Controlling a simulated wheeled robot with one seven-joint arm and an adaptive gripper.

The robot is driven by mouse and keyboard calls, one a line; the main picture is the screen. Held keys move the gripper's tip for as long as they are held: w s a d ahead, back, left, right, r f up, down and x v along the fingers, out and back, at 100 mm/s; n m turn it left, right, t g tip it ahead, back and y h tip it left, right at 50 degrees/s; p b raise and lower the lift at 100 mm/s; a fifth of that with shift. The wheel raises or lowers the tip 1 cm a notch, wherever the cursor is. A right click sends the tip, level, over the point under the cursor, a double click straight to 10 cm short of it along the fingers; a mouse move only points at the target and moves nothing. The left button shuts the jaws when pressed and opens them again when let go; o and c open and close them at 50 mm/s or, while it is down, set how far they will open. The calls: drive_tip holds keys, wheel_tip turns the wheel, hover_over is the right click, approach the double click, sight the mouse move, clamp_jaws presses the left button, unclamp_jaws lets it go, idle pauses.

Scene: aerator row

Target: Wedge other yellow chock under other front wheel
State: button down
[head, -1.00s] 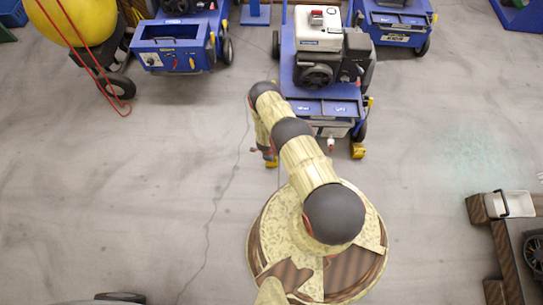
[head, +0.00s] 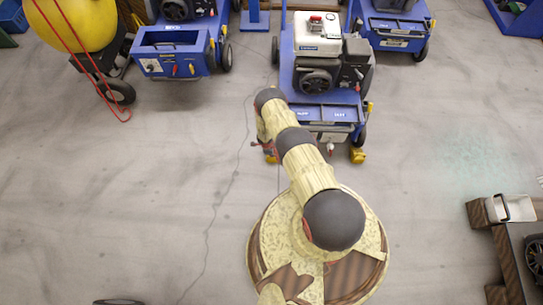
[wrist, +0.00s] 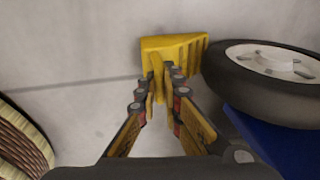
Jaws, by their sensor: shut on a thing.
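A yellow chock (wrist: 172,50) is in the wrist view. My gripper (wrist: 163,78) is shut on its narrow upright part. The chock's ribbed right end is right beside a black wheel with a pale hub (wrist: 275,62); I cannot tell whether they touch. In the head view this chock (head: 271,158) shows as a small yellow patch at the cart's left front, mostly hidden by my arm, and the wheel there is hidden. The blue cart (head: 330,113) carries an engine. Another yellow chock (head: 357,155) lies at its right front wheel (head: 360,132).
Blue carts stand at left (head: 175,50) and right (head: 395,30). A yellow tank (head: 75,20) with a red hose is at upper left. A low dark platform with a grey tray (head: 512,208) is at right. The grey floor between is clear.

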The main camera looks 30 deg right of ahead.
drive_tip(key=shift+w+d, duration=0.2)
drive_tip(key=shift+w, duration=0.15)
drive_tip(key=c, duration=1.9)
unclamp_jaws()
drive_tip(key=shift+s, duration=0.15)
drive_tip(key=shift+s+a+r, duration=0.1)
drive_tip(key=shift+a+r, duration=0.3)
drive_tip(key=shift+r, duration=1.55)
drive_tip(key=shift+s+a+r, duration=0.1)
drive_tip(key=shift+a+r, duration=0.25)
drive_tip(key=shift+r, duration=1.65)
drive_tip(key=shift+s+a+r, duration=0.1)
drive_tip(key=shift+a+r, duration=0.3)
drive_tip(key=shift+r, duration=1.55)
wheel_tip(320, 180, up, 7)
drive_tip(key=p, duration=0.3)
drive_tip(key=shift+p, duration=0.35)
